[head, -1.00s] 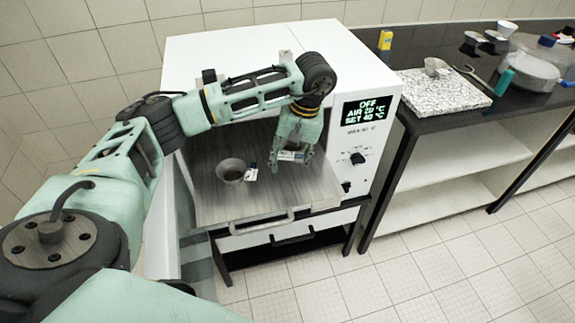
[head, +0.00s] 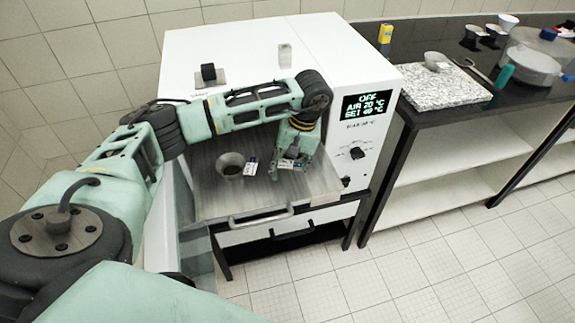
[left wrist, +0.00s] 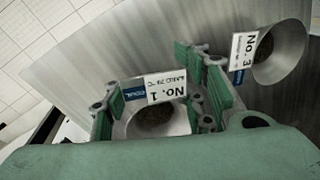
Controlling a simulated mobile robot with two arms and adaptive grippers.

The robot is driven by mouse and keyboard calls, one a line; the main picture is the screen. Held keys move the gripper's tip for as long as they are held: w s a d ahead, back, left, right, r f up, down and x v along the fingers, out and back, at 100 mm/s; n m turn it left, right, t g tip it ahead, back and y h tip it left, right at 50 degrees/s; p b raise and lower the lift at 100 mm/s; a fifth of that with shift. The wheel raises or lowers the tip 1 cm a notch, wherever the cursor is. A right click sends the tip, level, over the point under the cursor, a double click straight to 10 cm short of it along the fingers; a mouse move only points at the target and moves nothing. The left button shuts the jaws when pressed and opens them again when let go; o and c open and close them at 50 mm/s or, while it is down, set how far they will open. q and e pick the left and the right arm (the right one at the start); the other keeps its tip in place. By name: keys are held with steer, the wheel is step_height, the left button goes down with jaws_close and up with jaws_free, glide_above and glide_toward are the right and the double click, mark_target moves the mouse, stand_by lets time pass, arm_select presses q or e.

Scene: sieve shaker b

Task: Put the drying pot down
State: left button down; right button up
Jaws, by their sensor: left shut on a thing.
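My left gripper (head: 289,170) is shut on a grey metal drying pot. In the left wrist view, this pot (left wrist: 152,122) sits between the two green fingers and carries a white and blue tag, "No. 1" (left wrist: 166,88). In the head view the fingers mostly hide it, and its tag (head: 291,163) shows. The gripper is low over the metal shelf (head: 255,195) in front of the oven (head: 290,50). I cannot tell whether the pot touches the shelf. A second pot (head: 230,165), tagged "No. 3" (left wrist: 243,52), stands to its left in the head view.
The shelf is bare along its front and right parts. On the dark bench (head: 440,118) to the right, a speckled slab (head: 445,88) bears a small grey cup (head: 433,59); a yellow container (head: 385,34) stands behind.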

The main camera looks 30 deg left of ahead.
arm_select(q)
steer(key=c, duration=1.4)
jaws_free()
steer(key=o, duration=0.5)
steer(key=shift+r+p, duration=1)
steer(key=shift+w+d+r+b, duration=0.2)
steer(key=shift+r+b, duration=0.4)
steer(key=shift+b, duration=0.1)
steer(key=shift+b+v, duration=0.55)
steer(key=shift+v, duration=4.5)
